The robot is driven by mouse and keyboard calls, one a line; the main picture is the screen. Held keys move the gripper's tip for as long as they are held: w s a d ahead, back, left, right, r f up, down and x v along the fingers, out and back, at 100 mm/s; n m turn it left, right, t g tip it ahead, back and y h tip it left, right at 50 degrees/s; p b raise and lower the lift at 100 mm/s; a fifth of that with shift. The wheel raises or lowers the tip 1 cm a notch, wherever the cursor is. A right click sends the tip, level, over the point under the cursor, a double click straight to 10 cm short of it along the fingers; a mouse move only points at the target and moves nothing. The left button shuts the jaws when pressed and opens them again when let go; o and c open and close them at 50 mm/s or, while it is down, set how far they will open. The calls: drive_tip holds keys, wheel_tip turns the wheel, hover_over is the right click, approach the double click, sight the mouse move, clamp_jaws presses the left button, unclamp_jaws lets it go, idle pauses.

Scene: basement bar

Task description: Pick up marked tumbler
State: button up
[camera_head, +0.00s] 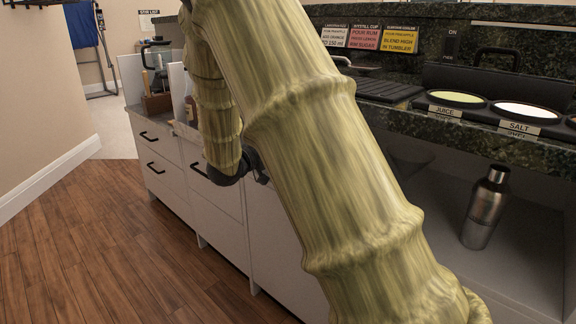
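I cannot make out a marked tumbler in the head view. A steel shaker-like vessel with a dark upper part (485,207) stands upright on the low shelf under the counter at right. I cannot see a mark on it. My arm's pale bamboo-patterned links fill the middle of the view and hide much of the counter. A dark end piece, seemingly my gripper (237,170), shows at the lower end of the far link, in front of the white cabinets. It is partly hidden by the near link, and its fingers cannot be made out. It is well left of the steel vessel.
The dark stone counter (470,122) at right carries a black caddy with round containers labelled juice (457,99) and salt (526,112). Recipe signs (366,38) stand behind. White drawer cabinets (165,165) run along the left. The wooden floor (110,250) is clear at left.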

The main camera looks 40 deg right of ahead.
drive_tip(key=shift+d, duration=0.35)
drive_tip(key=shift+c, duration=0.5)
drive_tip(key=c, duration=1.5)
drive_tip(key=shift+r, duration=0.1)
drive_tip(key=shift+c, duration=0.2)
